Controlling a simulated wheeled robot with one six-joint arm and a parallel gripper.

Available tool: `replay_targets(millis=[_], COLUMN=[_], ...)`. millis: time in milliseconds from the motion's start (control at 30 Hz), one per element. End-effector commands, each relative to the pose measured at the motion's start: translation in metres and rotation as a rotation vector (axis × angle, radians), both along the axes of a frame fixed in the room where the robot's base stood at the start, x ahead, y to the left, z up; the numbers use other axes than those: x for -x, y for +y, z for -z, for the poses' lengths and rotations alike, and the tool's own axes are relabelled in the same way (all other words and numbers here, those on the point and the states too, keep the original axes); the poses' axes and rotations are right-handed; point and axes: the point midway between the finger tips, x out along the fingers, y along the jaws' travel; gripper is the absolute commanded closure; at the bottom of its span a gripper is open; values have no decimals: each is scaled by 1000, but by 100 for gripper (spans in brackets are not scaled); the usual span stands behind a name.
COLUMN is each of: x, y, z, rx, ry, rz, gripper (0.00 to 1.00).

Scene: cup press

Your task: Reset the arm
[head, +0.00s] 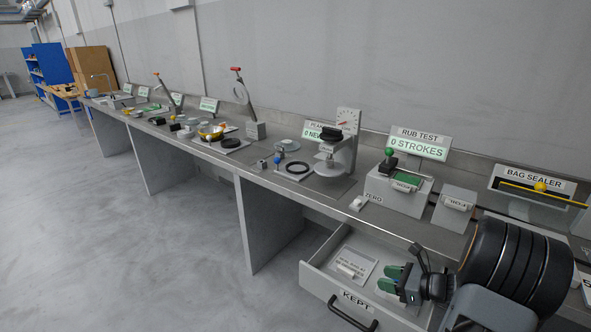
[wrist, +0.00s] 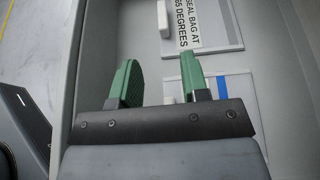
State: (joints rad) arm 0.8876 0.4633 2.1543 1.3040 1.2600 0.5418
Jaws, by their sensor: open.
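My gripper (head: 390,280) has green fingers and is at the lower right of the head view, over the open drawer (head: 317,282) labelled KEPT. In the wrist view my gripper (wrist: 160,85) has its two green fingers apart, with nothing held between them. Below the fingers lie a card reading "seal bag at 65 degrees" (wrist: 205,22) with a white handle block, and a second card with a blue stripe (wrist: 238,85), partly hidden by a finger. I cannot tell exactly how high the fingers are above them.
The steel bench (head: 325,205) runs along the wall above the drawer. A rub test station (head: 400,190), a dial press (head: 340,150) and a bag sealer (head: 535,185) stand on it. The drawer sticks out with a dark handle (head: 352,314). Floor at left is clear.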

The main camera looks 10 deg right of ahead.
Motion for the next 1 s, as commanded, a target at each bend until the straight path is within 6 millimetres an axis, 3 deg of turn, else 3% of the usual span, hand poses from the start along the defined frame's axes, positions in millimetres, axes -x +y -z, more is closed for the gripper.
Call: replay_targets(millis=[67,233,400,500,700,1000], x=[0,14,51,73,100,111], y=[14,79,140,160,176,180], z=[-14,-64,-120,-148,-194,-224], rx=[53,335,748,994,1401,1678], ry=[-8,-59,-194,-305,-519,-673], rz=[-68,-430,-927,-1200,-1602,-1832], gripper=[58,58,58,58,58,58])
